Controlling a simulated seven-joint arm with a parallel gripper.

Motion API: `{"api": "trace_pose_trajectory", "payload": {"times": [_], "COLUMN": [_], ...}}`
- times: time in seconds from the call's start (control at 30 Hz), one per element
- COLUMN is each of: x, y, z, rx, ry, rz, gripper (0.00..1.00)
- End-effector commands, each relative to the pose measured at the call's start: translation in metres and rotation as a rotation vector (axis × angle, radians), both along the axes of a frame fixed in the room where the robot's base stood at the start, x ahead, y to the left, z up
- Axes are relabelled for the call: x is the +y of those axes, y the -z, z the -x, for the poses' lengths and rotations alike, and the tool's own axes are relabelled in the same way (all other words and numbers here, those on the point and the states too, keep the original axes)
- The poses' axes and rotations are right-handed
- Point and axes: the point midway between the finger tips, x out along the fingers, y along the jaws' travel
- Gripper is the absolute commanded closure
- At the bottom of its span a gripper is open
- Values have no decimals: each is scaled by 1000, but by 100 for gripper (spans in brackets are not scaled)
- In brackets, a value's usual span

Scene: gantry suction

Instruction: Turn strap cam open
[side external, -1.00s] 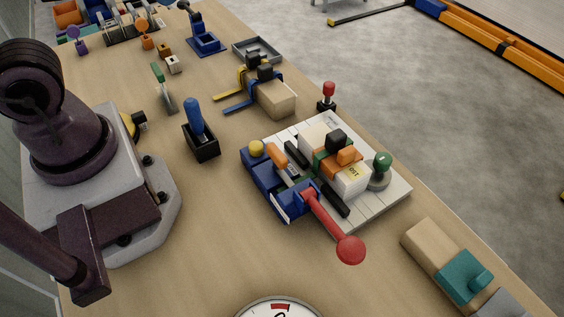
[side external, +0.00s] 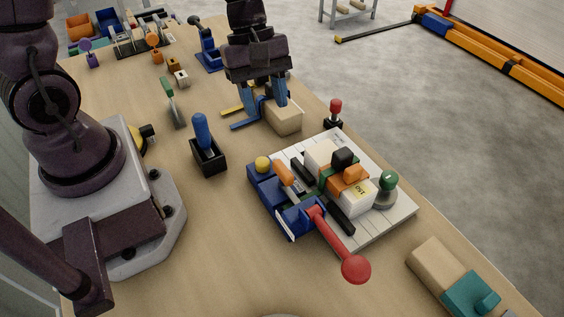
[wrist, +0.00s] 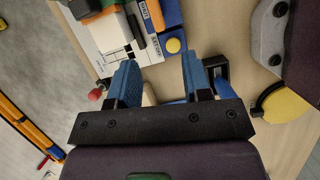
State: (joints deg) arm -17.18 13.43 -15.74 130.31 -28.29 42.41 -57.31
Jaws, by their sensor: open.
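My gripper (side external: 271,98) is open, its two blue fingers pointing down at a tan block (side external: 286,119) with a blue band. A yellow lever (side external: 233,111) and a blue lever (side external: 246,124) stick out from this block; its black top pieces are mostly hidden by my gripper. I cannot tell whether the fingers touch it. In the wrist view my gripper (wrist: 159,72) shows a wide gap between the fingers. A second strapped load has a green strap (side external: 325,180), a black piece (side external: 343,159) and an orange piece (side external: 355,174) on top. I cannot tell which piece is the strap cam.
A white panel (side external: 384,228) carries a blue clamp with a long red-knobbed lever (side external: 355,268) and a green knob (side external: 387,181). A blue-handled switch (side external: 202,131) and a red-topped joystick (side external: 335,108) stand nearby. Bare tabletop (side external: 205,225) lies at the front.

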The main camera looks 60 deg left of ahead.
Motion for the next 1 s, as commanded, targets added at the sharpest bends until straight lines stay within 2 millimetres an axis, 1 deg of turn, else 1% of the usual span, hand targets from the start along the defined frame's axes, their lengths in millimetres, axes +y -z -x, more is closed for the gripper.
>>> {"api": "trace_pose_trajectory", "payload": {"times": [0.03,0.1,0.27,0.37,0.7,0.8,1.0], "x": [-1,-1,-4,-9,-35,-41,-48], "y": [-2,-2,5,18,81,96,113], "z": [-3,-4,-4,-3,-3,-2,-4], "rx": [7,24,42,44,45,44,39], "ry": [-56,-114,-153,-151,-148,-147,-148], "rz": [4,5,3,4,4,4,2], "gripper": [55,55,55,55,55,55,55]}}
